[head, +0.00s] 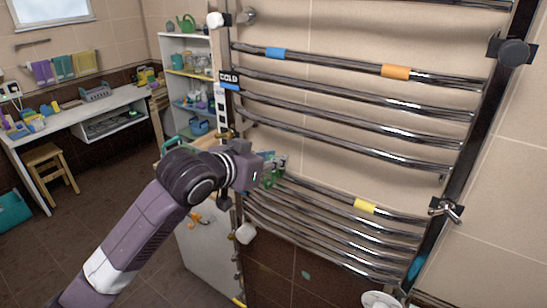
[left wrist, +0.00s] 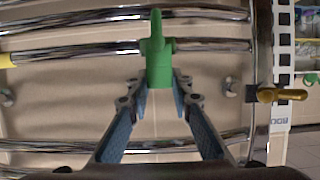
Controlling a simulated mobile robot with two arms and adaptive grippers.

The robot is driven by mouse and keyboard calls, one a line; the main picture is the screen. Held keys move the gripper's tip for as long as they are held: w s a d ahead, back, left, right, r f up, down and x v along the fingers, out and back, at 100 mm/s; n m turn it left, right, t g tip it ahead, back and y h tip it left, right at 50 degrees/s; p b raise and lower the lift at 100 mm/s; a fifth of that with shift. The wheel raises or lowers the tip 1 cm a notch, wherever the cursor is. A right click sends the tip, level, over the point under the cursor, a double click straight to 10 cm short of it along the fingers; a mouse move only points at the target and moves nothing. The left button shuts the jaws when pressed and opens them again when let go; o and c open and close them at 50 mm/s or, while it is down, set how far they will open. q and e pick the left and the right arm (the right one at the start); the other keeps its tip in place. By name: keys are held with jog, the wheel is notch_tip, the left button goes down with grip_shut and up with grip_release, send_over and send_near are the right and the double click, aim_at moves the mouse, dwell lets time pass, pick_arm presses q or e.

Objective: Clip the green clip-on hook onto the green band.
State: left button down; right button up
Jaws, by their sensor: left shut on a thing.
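My left gripper (head: 277,165) is shut on the green clip-on hook (head: 268,180), in front of the towel ladder's left side. In the left wrist view the hook (left wrist: 159,72) sits between the tips of my left gripper (left wrist: 160,82), and its narrow end reaches across a chrome rail. A green patch (left wrist: 168,44) shows at that rail beside the hook; I cannot tell whether it is the green band or part of the hook. I cannot tell whether the hook touches the rail. My right gripper is not in view.
The towel ladder (head: 345,103) has several chrome rails with a blue band (head: 275,53), an orange band (head: 395,71) and a yellow band (head: 364,205). A COLD sign (head: 229,80) is on its left post. A brass-coloured handle (left wrist: 282,95) stands near the hook. Shelves (head: 186,75) stand behind.

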pick_arm(q)
jog(key=shift+f, duration=0.5)
jog(key=c, duration=1.7)
grip_release()
jog(key=shift+o, duration=0.2)
jog(key=shift+s+a+r, duration=0.15)
jog(key=shift+s, duration=0.1)
jog(key=v, duration=0.8)
jog(key=shift+s, duration=0.15)
jog(key=shift+a, duration=0.1)
